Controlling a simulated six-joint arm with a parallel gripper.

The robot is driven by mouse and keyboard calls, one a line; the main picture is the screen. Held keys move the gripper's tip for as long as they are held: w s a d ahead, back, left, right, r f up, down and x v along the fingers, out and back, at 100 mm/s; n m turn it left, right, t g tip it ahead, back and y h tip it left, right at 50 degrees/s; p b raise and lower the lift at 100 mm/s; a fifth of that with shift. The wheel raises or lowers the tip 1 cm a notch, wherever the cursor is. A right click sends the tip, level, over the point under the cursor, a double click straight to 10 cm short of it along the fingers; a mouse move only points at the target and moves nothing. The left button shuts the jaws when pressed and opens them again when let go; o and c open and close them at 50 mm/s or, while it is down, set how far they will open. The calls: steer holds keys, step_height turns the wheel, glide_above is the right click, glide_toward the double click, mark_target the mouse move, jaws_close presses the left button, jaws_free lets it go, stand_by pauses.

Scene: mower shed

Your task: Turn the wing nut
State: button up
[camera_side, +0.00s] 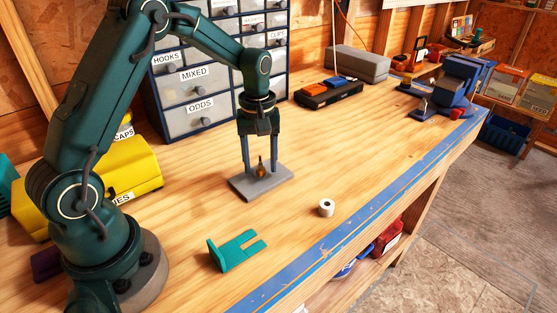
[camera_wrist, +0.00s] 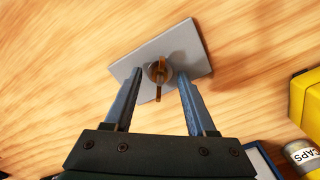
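The wing nut (camera_side: 261,167) is a small brass-brown piece standing on a grey plate (camera_side: 273,184) on the workbench. In the wrist view the wing nut (camera_wrist: 160,73) shows from above, its two wings running roughly up and down the picture, on the grey plate (camera_wrist: 192,48). My gripper (camera_side: 260,168) points down over the plate, with one finger on each side of the wing nut. In the wrist view my gripper (camera_wrist: 158,84) is open, with gaps between both fingers and the nut. The fingertips are close to the plate; whether they touch it I cannot tell.
A drawer cabinet (camera_side: 196,84) stands behind my arm. Yellow boxes (camera_side: 135,165) stand at left. A blue vise (camera_side: 455,88) is at the far right.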

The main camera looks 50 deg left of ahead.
mark_target(261, 164)
steer(key=shift+r, duration=2.55)
steer(key=shift+d+r, duration=0.1)
steer(key=shift+r, duration=0.05)
steer(key=s+d+r+m+t, duration=0.3)
steer(key=s+d+r+t, duration=0.15)
steer(key=r, duration=0.65)
steer(key=s+d+f+m, duration=0.1)
steer(key=s+d+m, duration=0.1)
steer(key=s+m, duration=0.2)
steer(key=s+d+f+m+t, duration=0.1)
steer(key=s+m, duration=0.3)
steer(key=s, duration=0.4)
steer(key=shift+d+f, duration=0.6)
